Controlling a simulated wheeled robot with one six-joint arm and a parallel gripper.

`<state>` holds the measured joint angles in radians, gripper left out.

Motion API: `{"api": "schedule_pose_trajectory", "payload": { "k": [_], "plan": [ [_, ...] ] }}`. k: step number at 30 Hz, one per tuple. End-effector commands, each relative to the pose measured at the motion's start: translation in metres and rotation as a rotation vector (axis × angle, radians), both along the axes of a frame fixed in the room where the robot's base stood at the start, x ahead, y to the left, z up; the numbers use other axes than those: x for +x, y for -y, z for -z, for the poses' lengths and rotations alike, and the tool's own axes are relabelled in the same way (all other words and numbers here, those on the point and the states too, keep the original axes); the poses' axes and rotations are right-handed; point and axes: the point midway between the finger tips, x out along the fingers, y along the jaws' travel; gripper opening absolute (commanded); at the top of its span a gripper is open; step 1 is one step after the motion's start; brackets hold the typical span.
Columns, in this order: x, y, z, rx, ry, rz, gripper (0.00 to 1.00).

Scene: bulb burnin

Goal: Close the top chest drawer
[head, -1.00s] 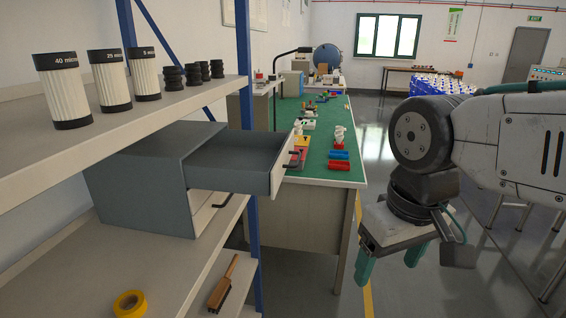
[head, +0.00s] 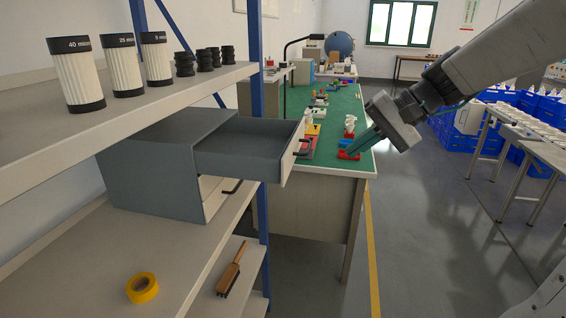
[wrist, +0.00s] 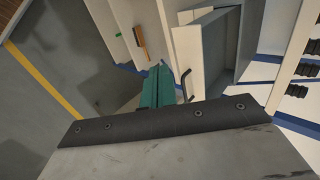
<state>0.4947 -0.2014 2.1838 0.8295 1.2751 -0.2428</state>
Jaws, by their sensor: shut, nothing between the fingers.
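The grey chest (head: 150,165) stands on the middle shelf. Its top drawer (head: 235,165) is pulled far out to the right and looks empty. The drawer's pale front with a dark handle (head: 303,148) faces right. A lower drawer (head: 214,195) sits in the chest. My gripper (head: 349,153) is to the right of the drawer front, apart from it in the head view, its teal fingers pointing down and left. In the wrist view my gripper (wrist: 159,72) has its fingers together and empty, beside the drawer's handle (wrist: 186,86) and open drawer (wrist: 210,45).
A blue shelf post (head: 257,100) stands close behind the drawer. Filter cartridges (head: 122,65) stand on the upper shelf. Yellow tape (head: 142,288) and a brush (head: 231,270) lie below. A green-topped workbench (head: 340,115) is behind. Open floor (head: 420,250) lies to the right.

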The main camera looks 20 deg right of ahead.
Motion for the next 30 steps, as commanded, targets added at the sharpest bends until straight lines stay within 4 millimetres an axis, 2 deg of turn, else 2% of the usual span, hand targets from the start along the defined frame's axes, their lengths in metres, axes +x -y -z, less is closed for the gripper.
{"api": "schedule_pose_trajectory", "payload": {
  "k": [2, 7, 20, 24, 30],
  "plan": [
    [0.006, -0.004, -0.01, 0.02, 0.04, -0.004, 0.0],
    [0.011, -0.015, 0.0, 0.021, 0.05, -0.018, 0.0],
    [0.042, -0.071, 0.06, 0.018, 0.046, -0.021, 0.0],
    [0.053, -0.09, 0.059, 0.017, 0.05, -0.021, 0.0],
    [0.061, -0.102, 0.058, 0.017, 0.05, -0.017, 0.0]
  ]
}}
